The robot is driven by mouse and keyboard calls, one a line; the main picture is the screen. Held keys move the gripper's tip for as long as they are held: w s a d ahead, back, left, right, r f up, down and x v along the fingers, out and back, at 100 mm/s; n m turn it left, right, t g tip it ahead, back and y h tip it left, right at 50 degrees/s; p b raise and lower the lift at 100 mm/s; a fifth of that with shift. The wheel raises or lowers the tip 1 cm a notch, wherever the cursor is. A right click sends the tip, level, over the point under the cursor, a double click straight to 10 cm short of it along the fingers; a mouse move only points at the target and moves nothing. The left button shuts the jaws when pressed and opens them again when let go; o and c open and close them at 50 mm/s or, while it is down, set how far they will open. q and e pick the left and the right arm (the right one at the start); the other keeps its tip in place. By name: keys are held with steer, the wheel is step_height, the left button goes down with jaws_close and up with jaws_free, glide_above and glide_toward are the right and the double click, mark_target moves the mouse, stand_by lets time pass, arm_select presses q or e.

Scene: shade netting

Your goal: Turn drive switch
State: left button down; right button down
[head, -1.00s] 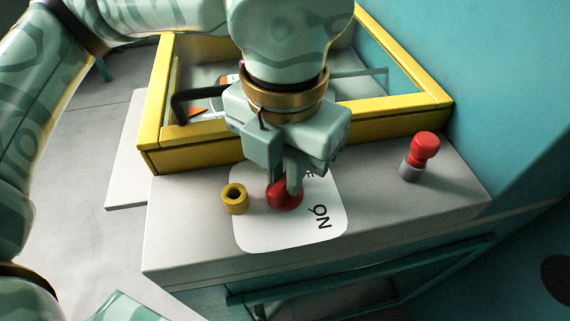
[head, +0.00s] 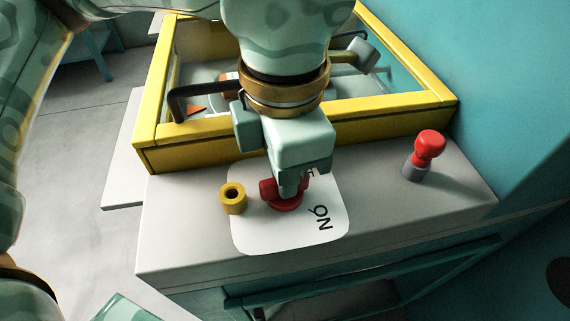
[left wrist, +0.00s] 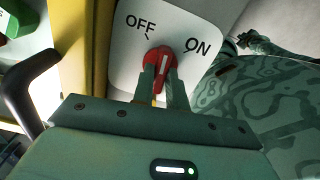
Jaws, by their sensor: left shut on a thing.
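The drive switch is a red rotary knob (head: 284,205) on a white label plate (head: 262,236). It also shows in the left wrist view (left wrist: 151,62). The plate reads OFF and ON, each with a tick mark. My left gripper (head: 290,188) comes down from above and is shut on the knob's grip. In the left wrist view its fingers (left wrist: 162,85) lie on both sides of the grip. The white line on the knob points roughly between the two ticks; its exact angle is hard to tell. My right gripper is not in view.
A yellow ring-topped post (head: 233,199) stands just left of the knob. A red-headed button on a grey stem (head: 424,154) stands at the right. A yellow-framed clear cover (head: 205,146) with a dark handle (head: 180,104) lies behind. The grey top (head: 390,215) right of the plate is clear.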

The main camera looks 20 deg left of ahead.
arm_select(q)
steer(key=m, duration=0.5)
steer(key=shift+m, duration=0.3)
steer(key=m, duration=0.4)
steer(key=shift+r+m, duration=0.1)
steer(key=shift+m, duration=0.2)
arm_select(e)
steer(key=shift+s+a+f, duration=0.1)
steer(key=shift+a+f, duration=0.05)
arm_select(q)
steer(key=c, duration=1.4)
jaws_free()
